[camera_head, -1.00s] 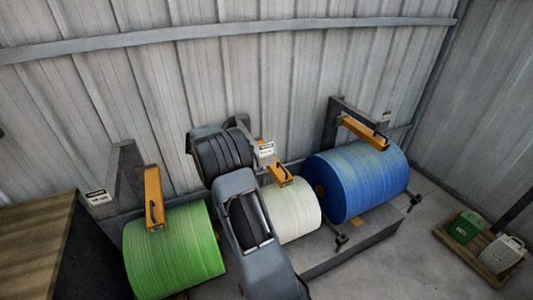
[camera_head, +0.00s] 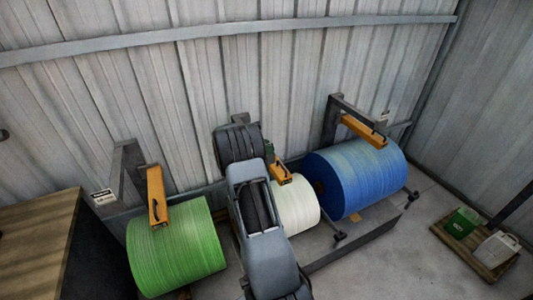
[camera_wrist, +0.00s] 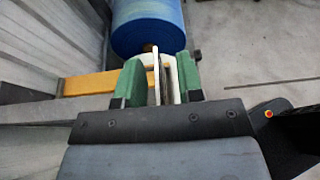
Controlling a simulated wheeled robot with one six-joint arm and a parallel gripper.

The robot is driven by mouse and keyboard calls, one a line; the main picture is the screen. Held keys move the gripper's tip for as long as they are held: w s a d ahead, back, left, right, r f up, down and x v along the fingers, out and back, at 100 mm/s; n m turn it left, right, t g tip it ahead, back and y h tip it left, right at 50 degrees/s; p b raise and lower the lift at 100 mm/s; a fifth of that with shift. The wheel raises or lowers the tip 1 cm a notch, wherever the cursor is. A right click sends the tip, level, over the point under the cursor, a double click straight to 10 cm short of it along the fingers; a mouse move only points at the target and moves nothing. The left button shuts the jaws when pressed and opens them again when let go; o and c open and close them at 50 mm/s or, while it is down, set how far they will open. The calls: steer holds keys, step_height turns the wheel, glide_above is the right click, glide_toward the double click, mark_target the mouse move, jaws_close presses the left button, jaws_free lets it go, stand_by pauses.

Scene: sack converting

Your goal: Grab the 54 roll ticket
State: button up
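My gripper (camera_wrist: 160,82) has two green fingers, which stand apart in the wrist view. A thin upright plate (camera_wrist: 157,72), seen nearly edge-on, is between them with pale strips beside it. It may be the ticket, but no print shows on it and contact with the fingers is unclear. In the head view a bit of green of my gripper (camera_head: 268,150) shows by the white roll (camera_head: 297,207), above its orange arm (camera_head: 280,172). My arm hides the ticket place there. A small label (camera_head: 103,196) on the green roll's stand is too small to read.
The green roll (camera_head: 175,248) is on the left and the blue roll (camera_head: 355,178) on the right; the blue one also shows ahead in the wrist view (camera_wrist: 148,25). A pallet (camera_head: 463,244) with a green and a white container is at right. Corrugated wall stands close behind.

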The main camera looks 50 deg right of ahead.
steer(key=shift+a, duration=0.1)
steer(key=shift+c, duration=0.4)
jaws_close()
steer(key=shift+r, duration=0.1)
